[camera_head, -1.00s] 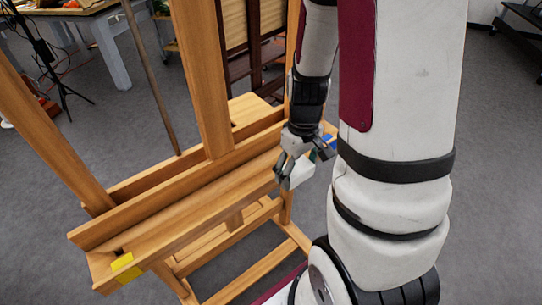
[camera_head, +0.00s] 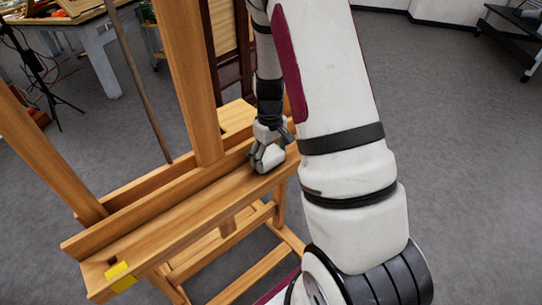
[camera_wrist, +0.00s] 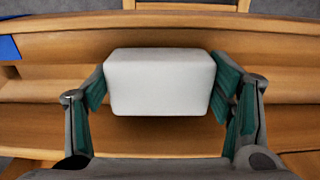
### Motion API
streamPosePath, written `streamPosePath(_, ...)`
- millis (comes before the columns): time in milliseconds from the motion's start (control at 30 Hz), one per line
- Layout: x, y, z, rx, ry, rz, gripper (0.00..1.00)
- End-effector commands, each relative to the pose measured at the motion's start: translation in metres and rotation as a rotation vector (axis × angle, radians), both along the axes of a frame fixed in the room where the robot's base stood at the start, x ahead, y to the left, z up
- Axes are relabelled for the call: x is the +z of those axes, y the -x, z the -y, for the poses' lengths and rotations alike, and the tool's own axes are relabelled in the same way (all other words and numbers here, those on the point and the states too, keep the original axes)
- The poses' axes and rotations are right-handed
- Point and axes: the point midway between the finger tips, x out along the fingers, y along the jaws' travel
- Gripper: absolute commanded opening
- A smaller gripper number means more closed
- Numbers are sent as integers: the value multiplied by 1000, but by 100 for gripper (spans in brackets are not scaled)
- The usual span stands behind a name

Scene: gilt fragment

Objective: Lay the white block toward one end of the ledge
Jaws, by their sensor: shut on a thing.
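The white block (camera_wrist: 158,82) is between the green-padded fingers of my gripper (camera_wrist: 160,92) in the wrist view. My gripper is shut on it. In the head view my gripper (camera_head: 267,160) is at the right part of the wooden easel ledge (camera_head: 185,220), and the block (camera_head: 269,158) shows there between the fingers. The block is over or on the ledge; I cannot tell whether it touches the wood. The ledge also shows behind and beside the block in the wrist view (camera_wrist: 45,90).
A yellow patch (camera_head: 120,276) marks the ledge's left end. A blue patch (camera_wrist: 9,48) shows at the left of the wrist view. The easel's upright (camera_head: 190,80) rises behind the ledge. The ledge between the yellow patch and my gripper is clear.

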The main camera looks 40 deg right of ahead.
Motion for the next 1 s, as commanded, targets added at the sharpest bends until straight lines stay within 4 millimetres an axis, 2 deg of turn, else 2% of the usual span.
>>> streamPosePath(367,-5,0,0,-1,1,2,55)
streamPosePath(400,-6,0,0,-1,1,2,79)
streamPosePath(467,-5,0,0,-1,1,2,92)
streamPosePath(500,-5,0,0,-1,1,2,94)
streamPosePath(833,-4,0,0,-1,1,2,94)
streamPosePath(1000,10,-1,1,-1,2,5,94)
